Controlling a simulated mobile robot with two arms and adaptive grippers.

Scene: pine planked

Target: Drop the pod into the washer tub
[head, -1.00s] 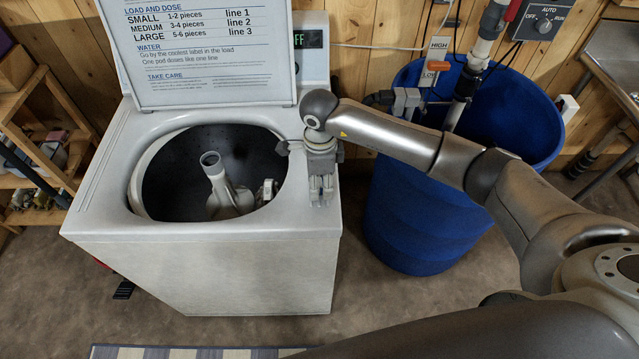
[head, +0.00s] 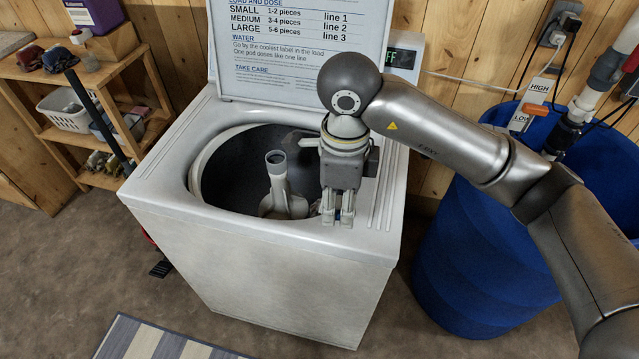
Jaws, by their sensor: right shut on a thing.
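The white top-loading washer (head: 270,265) stands in the middle of the head view with its lid (head: 305,45) raised. Its dark round washer tub (head: 232,180) is open, with a pale agitator (head: 277,180) standing inside. My right gripper (head: 338,219) points down at the right front edge of the tub opening, its fingers close together. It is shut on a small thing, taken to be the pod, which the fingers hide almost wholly. I cannot tell its look or whether it is over the opening or the rim. My left gripper is not in view.
A large blue barrel (head: 470,260) with pipes stands right of the washer. A wooden shelf (head: 85,75) with a basket (head: 68,108) and small items is at the left. A striped rug (head: 150,340) lies on the floor in front.

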